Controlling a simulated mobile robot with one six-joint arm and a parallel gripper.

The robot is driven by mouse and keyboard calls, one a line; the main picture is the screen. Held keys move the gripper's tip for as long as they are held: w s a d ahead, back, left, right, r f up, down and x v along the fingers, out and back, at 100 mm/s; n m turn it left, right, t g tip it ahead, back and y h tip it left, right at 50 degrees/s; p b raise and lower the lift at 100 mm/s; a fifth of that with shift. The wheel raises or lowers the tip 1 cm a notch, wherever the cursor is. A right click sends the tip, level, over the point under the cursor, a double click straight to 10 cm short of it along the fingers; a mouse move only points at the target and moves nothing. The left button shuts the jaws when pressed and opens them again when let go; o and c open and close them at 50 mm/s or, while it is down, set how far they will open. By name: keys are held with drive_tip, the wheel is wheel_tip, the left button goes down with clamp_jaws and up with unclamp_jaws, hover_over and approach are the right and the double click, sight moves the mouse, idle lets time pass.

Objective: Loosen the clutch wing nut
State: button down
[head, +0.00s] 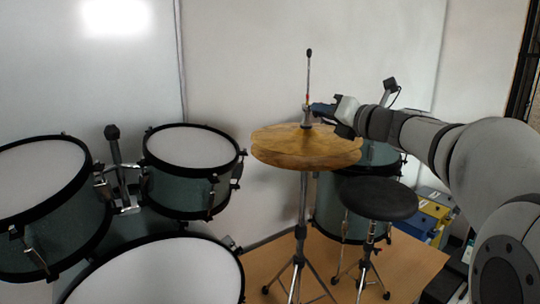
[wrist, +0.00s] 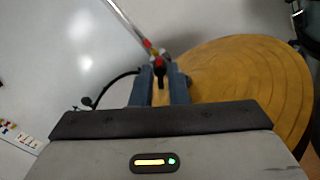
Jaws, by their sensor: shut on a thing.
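The hi-hat cymbals (head: 290,150) sit level on their stand, with the clutch (head: 306,116) on the rod just above them. The thin rod (head: 308,70) rises upright from the clutch to a dark tip. My gripper (head: 313,109) reaches in from the right at clutch height. In the wrist view, its two blue-grey fingers (wrist: 162,74) are shut around a small dark part at the clutch, which I take as the wing nut (wrist: 160,73). The fingers hide most of it. Red and yellow bits (wrist: 153,49) show on the rod just beyond the fingertips.
A round black stool (head: 378,198) stands below my arm, right of the hi-hat stand (head: 301,215). A small tom (head: 192,160) and other drums fill the left. A teal drum (head: 340,205) stands behind the stool. The air above the cymbals is open.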

drive_tip(key=n+b, duration=0.2)
drive_tip(key=shift+f+b, duration=0.25)
drive_tip(key=shift+b, duration=0.1)
drive_tip(key=shift+r+n, duration=0.25)
drive_tip(key=shift+n, duration=0.25)
drive_tip(key=c, duration=1.4)
unclamp_jaws()
drive_tip(key=shift+c, duration=0.2)
drive_tip(key=shift+b+v, duration=0.95)
drive_tip(key=shift+v, duration=2.1)
